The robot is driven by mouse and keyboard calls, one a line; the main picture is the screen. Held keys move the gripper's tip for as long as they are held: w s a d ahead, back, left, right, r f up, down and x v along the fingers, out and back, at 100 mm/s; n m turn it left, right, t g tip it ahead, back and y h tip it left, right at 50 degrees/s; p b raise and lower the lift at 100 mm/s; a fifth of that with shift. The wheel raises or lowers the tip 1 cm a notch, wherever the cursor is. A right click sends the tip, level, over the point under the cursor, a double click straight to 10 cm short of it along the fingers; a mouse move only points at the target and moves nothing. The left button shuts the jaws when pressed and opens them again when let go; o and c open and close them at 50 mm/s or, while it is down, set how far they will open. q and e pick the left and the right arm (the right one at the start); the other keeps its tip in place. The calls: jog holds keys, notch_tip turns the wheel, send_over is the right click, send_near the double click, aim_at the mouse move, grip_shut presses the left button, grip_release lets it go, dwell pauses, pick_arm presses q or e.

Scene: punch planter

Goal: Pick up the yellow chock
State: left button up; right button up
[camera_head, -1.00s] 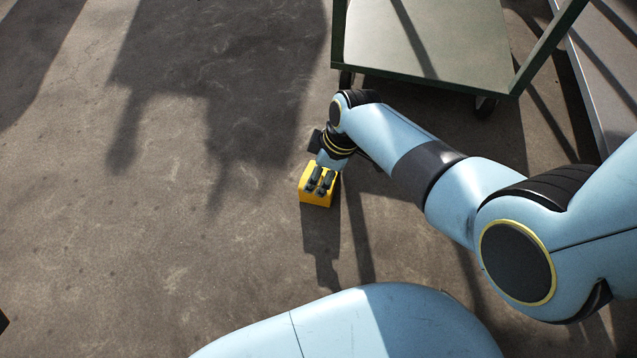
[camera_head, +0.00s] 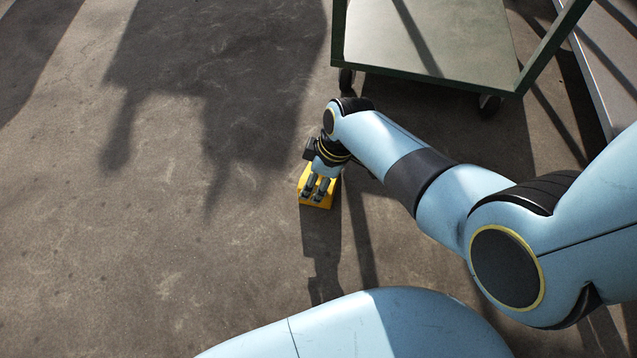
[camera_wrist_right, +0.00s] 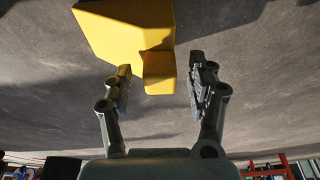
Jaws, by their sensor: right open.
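The yellow chock (camera_head: 305,185) sits on the floor below my right gripper (camera_head: 316,190), which covers part of it in the head view. In the right wrist view the chock (camera_wrist_right: 125,35) is at the top, with a smaller yellow part reaching down between the fingertip lines. My right gripper (camera_wrist_right: 160,85) is open, its two dark fingers apart on either side of that smaller part. I cannot tell whether either finger touches the chock. My left gripper is not in view.
A green-framed cart (camera_head: 425,40) on black wheels stands beyond my right arm. A grey metal edge (camera_head: 605,60) shows at the far right. The concrete floor (camera_head: 130,230) to the left is clear, with dark shadows across it.

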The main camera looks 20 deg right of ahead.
grip_shut()
dwell(0.3)
jog(key=shift+r, duration=0.1)
